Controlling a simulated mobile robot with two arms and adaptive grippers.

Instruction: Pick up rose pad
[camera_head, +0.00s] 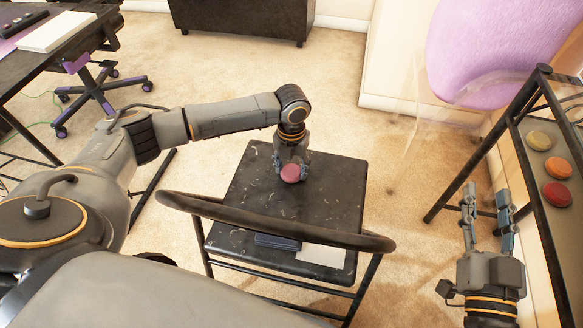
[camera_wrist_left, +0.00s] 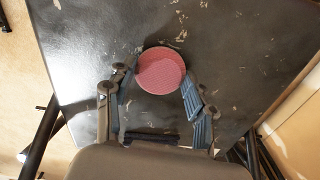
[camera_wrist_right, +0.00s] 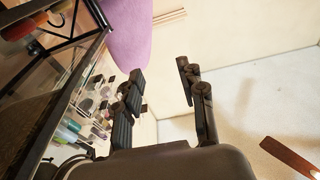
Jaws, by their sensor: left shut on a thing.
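The rose pad (camera_head: 290,173) is a small round pink disc at the black seat of the chair, in the head view. It also shows in the left wrist view (camera_wrist_left: 160,71), between the fingertips, with part of its face shaded. My left gripper (camera_head: 291,168) reaches down over the seat and is shut on the pad's edges. Whether the pad still touches the seat is hard to tell. My right gripper (camera_head: 487,200) is open and empty, left of the shelf at the right. It also shows open in the right wrist view (camera_wrist_right: 160,85).
The chair's curved backrest (camera_head: 275,222) stands in front of the seat. A dark blue stack (camera_head: 277,241) and a white sheet (camera_head: 320,255) show below it. The shelf holds a yellow pad (camera_head: 538,141), an orange pad (camera_head: 558,168) and a red pad (camera_head: 557,194). A desk (camera_head: 60,55) is at far left.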

